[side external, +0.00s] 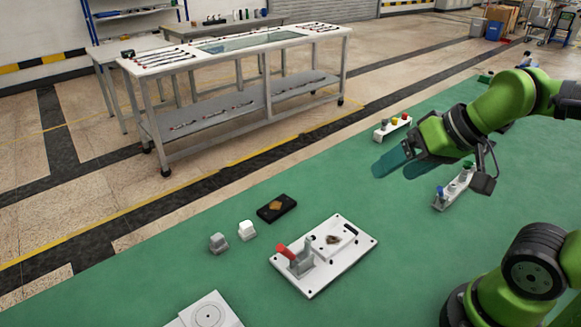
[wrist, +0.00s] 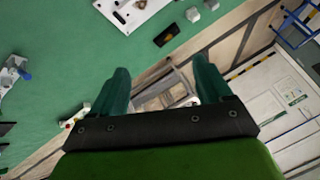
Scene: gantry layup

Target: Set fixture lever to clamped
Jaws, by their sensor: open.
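The fixture (side external: 318,275) is a white plate on the green table, at the lower middle of the side view. Its lever has a red handle (side external: 285,251) on a grey bracket (side external: 302,262), and the handle tilts up toward the left. A dark-brown patch (side external: 333,240) shows on the raised white block of the plate. In the wrist view only part of the fixture plate (wrist: 136,8) shows at the top edge, and the red handle is not visible. My gripper (side external: 382,168) is open and empty, above the table to the upper right of the fixture. Its two teal fingers (wrist: 162,88) are spread apart in the wrist view.
A black tray with a brown piece (side external: 276,208), a white block (side external: 247,230) and a grey block (side external: 219,243) lie left of the fixture. A rack with coloured knobs (side external: 393,127) and another holder (side external: 455,187) stand near my gripper. Green surface between gripper and fixture is clear.

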